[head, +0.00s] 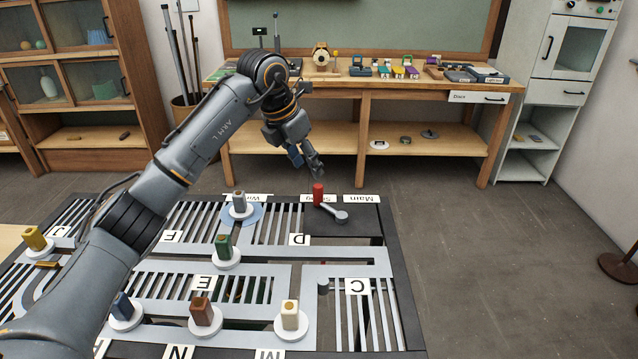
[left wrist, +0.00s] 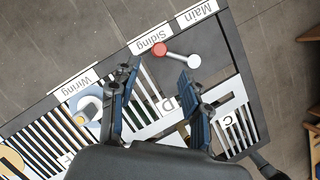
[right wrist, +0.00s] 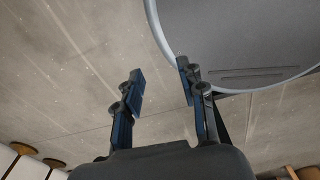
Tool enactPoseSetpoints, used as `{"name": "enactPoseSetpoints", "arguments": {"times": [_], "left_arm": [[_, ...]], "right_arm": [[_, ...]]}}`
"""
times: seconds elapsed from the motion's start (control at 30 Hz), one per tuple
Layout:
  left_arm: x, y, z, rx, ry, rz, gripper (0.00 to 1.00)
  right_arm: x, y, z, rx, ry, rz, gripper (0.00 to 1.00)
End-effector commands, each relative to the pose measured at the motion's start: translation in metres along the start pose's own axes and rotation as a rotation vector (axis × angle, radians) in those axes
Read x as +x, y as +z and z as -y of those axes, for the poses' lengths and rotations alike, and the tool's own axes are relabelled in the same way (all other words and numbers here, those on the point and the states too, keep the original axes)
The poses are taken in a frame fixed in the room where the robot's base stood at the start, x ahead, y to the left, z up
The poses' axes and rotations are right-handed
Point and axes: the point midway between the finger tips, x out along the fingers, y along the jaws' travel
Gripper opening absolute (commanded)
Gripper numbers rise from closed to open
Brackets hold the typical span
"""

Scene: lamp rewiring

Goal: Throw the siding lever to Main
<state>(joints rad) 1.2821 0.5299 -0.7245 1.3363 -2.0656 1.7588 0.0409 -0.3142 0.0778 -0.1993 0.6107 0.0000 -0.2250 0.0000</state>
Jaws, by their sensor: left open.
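The siding lever (head: 331,207) is a short silver arm with a red knob on the dark corner of the track board. Its red end stands at the "Siding" label, left of the "Main" label (head: 362,198). The lever also shows in the left wrist view (left wrist: 178,55), its red knob by "Siding" and its silver round end towards the right. My left gripper (head: 312,166) is open and empty, above and just beyond the red knob in the head view. It also shows in the left wrist view (left wrist: 158,78). My right gripper (right wrist: 160,82) is open and empty, away from the board.
The slotted board (head: 345,254) carries several coloured blocks on white discs, including a white block (head: 290,315) and a green block (head: 223,246). A workbench (head: 400,90) with small items stands behind.

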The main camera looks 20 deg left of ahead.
Motion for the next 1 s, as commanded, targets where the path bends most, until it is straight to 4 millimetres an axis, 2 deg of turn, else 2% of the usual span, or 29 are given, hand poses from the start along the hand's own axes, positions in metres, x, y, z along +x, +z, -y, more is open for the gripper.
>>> {"name": "enactPoseSetpoints", "arguments": {"times": [0.2,0.4,0.6,0.87,0.93,1.0], "left_arm": [[0.047,0.0,0.001,-0.001,-0.003,-0.004,0.47],[0.078,0.001,0.001,0.0,-0.002,-0.001,0.47],[0.092,0.0,0.001,0.001,-0.001,0.0,0.47],[0.094,0.0,0.0,0.001,0.0,0.0,0.47],[0.094,0.0,0.0,0.001,0.0,0.0,0.37],[0.094,0.0,0.0,0.001,0.0,0.0,0.22]], "right_arm": [[-0.015,-0.015,-0.002,0.0,0.003,-0.022,0.4],[-0.022,-0.029,-0.005,-0.001,0.006,-0.044,0.4],[-0.024,-0.025,-0.006,-0.002,0.007,-0.038,0.4],[-0.024,-0.016,-0.005,-0.002,0.005,-0.023,0.4],[-0.024,-0.016,-0.005,-0.002,0.005,-0.023,0.4],[-0.024,-0.016,-0.005,-0.002,0.005,-0.023,0.4]]}}
